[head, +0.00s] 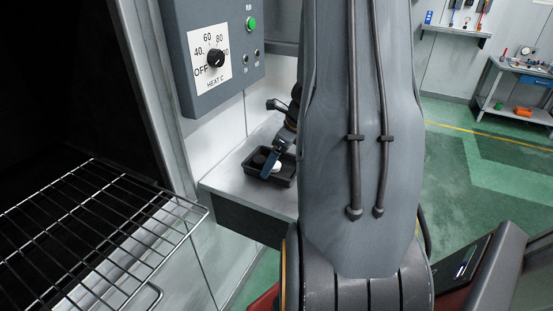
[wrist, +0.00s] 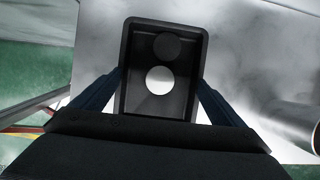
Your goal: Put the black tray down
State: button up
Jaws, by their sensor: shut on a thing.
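The black tray (head: 283,179) is at the grey metal shelf under the control box, partly hidden by my arm in the head view. In the wrist view the tray (wrist: 125,62) is upright between the two fingers of my gripper (wrist: 160,92). Inside it are a white round piece (wrist: 160,80) and a dark round piece (wrist: 167,46). My gripper is shut on the tray, with a blue finger (head: 273,158) showing in the head view. I cannot tell whether the tray's underside touches the shelf.
The shelf (head: 232,183) has bare room left of the tray. A wire rack (head: 90,230) sticks out of the dark oven at left. The control box (head: 213,55) with a dial hangs above the shelf. A workbench (head: 515,90) stands far right.

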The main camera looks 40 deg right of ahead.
jog(key=o, duration=0.8)
jog(key=shift+f, duration=0.1)
jog(key=shift+s+d+r, duration=0.1)
jog(key=shift+r, duration=0.5)
jog(key=b+v, duration=0.1)
jog(key=v, duration=1)
jog(key=shift+s, duration=0.2)
